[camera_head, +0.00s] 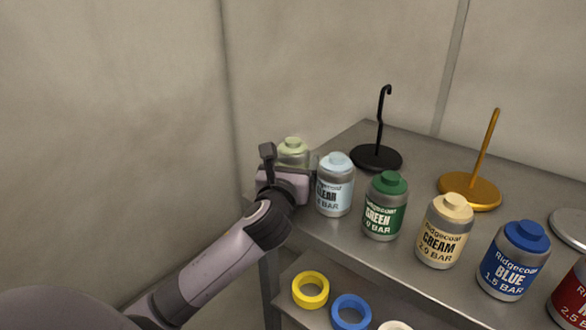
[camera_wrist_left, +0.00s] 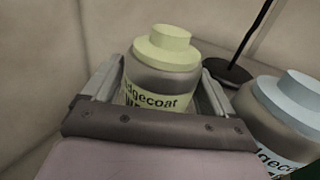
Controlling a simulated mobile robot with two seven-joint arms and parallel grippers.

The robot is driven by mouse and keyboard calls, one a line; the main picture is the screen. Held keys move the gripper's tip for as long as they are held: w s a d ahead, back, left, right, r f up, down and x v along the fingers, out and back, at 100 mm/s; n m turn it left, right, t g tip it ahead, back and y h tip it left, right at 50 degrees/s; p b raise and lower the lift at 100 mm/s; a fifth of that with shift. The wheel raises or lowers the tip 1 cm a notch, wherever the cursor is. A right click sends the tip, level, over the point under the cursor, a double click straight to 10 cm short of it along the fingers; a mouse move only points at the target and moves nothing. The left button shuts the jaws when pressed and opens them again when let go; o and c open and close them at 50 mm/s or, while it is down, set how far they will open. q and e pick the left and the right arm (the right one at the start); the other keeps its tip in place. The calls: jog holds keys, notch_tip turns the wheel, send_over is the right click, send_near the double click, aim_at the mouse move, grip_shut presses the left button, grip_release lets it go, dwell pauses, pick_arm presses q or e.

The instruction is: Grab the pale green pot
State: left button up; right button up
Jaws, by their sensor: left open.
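The pale green pot (camera_head: 293,150) stands at the left end of the metal shelf top, the leftmost in a row of pots. My left gripper (camera_head: 290,168) is in front of it and hides its lower part in the head view. In the left wrist view, the pale green pot (camera_wrist_left: 163,75) sits upright between the two spread fingers of my left gripper (camera_wrist_left: 161,85), one on each side. Its label reads "dgecoat" in part; the rest is hidden by the gripper body. My right gripper is not in view.
The light blue CLEAR pot (camera_head: 335,185) stands close on the right and also shows in the wrist view (camera_wrist_left: 285,115). Green (camera_head: 385,207), cream (camera_head: 444,232) and blue (camera_head: 514,262) pots follow. Behind are a black hook stand (camera_head: 376,157) and an orange stand (camera_head: 470,190). Coloured rings (camera_head: 311,303) lie below.

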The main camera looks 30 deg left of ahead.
pick_arm(q)
jog(key=shift+w+a, duration=0.1)
jog(key=shift+w, duration=0.1)
jog(key=c, duration=0.7)
jog(key=shift+c, duration=1.3)
jog(key=shift+r, duration=0.15)
